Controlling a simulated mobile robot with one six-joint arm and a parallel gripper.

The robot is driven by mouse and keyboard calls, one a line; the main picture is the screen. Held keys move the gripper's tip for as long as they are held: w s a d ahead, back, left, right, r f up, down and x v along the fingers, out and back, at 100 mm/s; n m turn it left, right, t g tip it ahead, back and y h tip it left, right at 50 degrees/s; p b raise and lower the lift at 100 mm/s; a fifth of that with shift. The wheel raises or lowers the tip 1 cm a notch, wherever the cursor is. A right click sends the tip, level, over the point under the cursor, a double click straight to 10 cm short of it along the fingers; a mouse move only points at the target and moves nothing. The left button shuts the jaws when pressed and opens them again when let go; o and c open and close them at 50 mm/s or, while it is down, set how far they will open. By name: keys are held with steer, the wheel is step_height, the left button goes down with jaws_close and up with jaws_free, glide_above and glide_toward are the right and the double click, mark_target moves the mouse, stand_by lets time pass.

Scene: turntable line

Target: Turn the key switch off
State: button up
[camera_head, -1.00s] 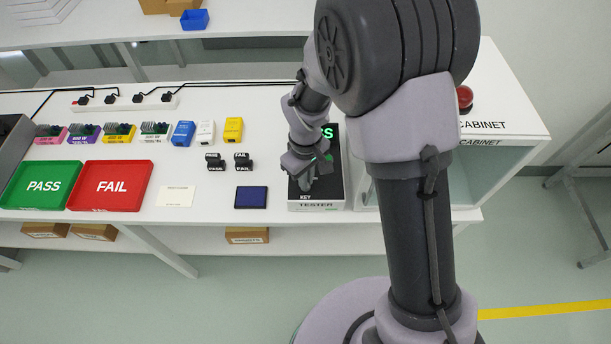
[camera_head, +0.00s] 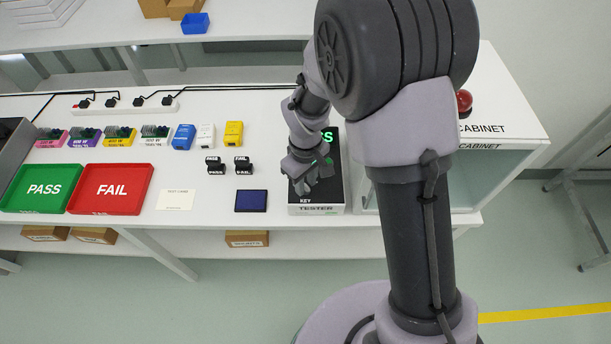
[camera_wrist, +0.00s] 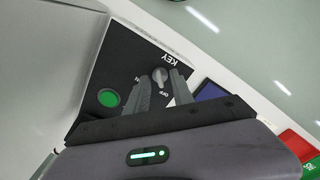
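The tester (camera_head: 337,190) is a black-topped box with a white front, near the right end of the bench. In the wrist view its black panel carries a small grey key switch (camera_wrist: 159,75) near the KEY label, with a small OFF marking beside it. A round green button (camera_wrist: 109,97) is on the same panel. My gripper (camera_head: 305,187) is over the tester's near part. In the wrist view my gripper (camera_wrist: 161,77) is open, its two fingertips apart on either side of the key switch. I cannot tell whether they touch it. The head view hides the switch behind my gripper.
A dark blue pad (camera_head: 251,201) lies left of the tester. Two small black PASS and FAIL pieces stand behind it. Red FAIL (camera_head: 110,190) and green PASS (camera_head: 42,189) trays are further left. A glass-fronted cabinet (camera_head: 485,180) stands close on the right.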

mark_target(306, 184)
step_height(306, 184, up, 17)
steer(key=p, duration=0.5)
steer(key=shift+r+p, duration=0.2)
steer(key=shift+p, duration=0.1)
